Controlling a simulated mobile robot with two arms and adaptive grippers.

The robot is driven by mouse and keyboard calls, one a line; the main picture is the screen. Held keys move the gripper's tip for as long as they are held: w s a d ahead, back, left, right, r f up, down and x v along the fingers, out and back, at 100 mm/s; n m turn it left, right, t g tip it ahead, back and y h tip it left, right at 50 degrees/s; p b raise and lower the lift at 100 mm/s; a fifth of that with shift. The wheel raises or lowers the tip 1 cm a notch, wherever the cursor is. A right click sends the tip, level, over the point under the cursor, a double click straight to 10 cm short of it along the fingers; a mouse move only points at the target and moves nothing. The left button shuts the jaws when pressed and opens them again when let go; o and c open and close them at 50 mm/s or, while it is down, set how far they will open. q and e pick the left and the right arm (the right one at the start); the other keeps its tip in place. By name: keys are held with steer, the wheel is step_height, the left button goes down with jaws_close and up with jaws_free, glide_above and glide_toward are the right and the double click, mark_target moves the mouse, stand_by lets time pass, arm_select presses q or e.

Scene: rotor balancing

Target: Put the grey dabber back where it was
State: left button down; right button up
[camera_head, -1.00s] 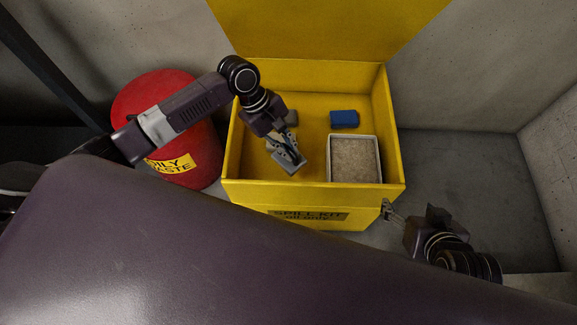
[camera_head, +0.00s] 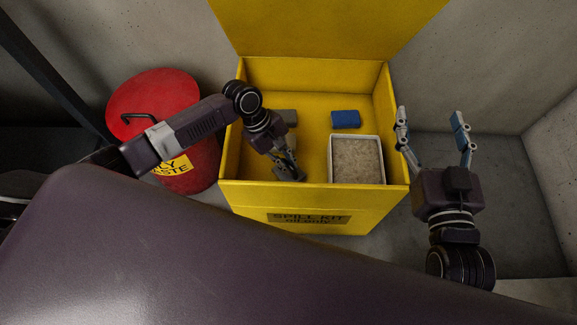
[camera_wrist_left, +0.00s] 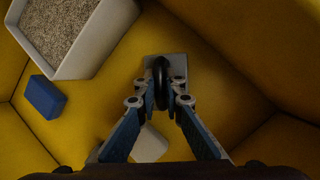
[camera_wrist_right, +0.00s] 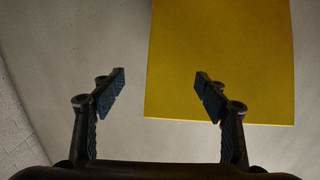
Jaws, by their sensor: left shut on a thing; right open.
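The grey dabber (camera_wrist_left: 181,66), a flat grey pad with a black upright handle, is in my left gripper (camera_wrist_left: 161,88). Its fingers are shut on the black handle, with the pad beyond the fingertips. In the head view my left gripper (camera_head: 284,166) is inside the yellow spill kit box (camera_head: 375,205), near its front left, and mostly covers the dabber. Whether the pad touches the box floor I cannot tell. My right gripper (camera_head: 433,138) is open and empty, outside the box on its right; its fingers also show in the right wrist view (camera_wrist_right: 160,87).
In the box, a grey block (camera_head: 287,116) and a blue block (camera_head: 345,119) lie towards the back; a white tray of granules (camera_head: 383,160) stands at the right. A red oily waste bin (camera_head: 150,92) is left of the box. Concrete walls stand close behind and right.

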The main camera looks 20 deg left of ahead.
mark_target(286, 162)
arm_select(q)
steer(key=shift+f, duration=0.55)
arm_select(e)
steer(key=r, duration=0.1)
steer(key=r+t, duration=0.1)
steer(key=shift+a+r+y, duration=0.2)
steer(key=shift+r+y, duration=0.1)
steer(key=shift+r, duration=0.1)
arm_select(q)
steer(key=shift+f, duration=0.1)
arm_select(e)
steer(key=shift+f, duration=0.15)
arm_select(q)
steer(key=c, duration=2)
jaws_free()
steer(key=shift+c, duration=0.2)
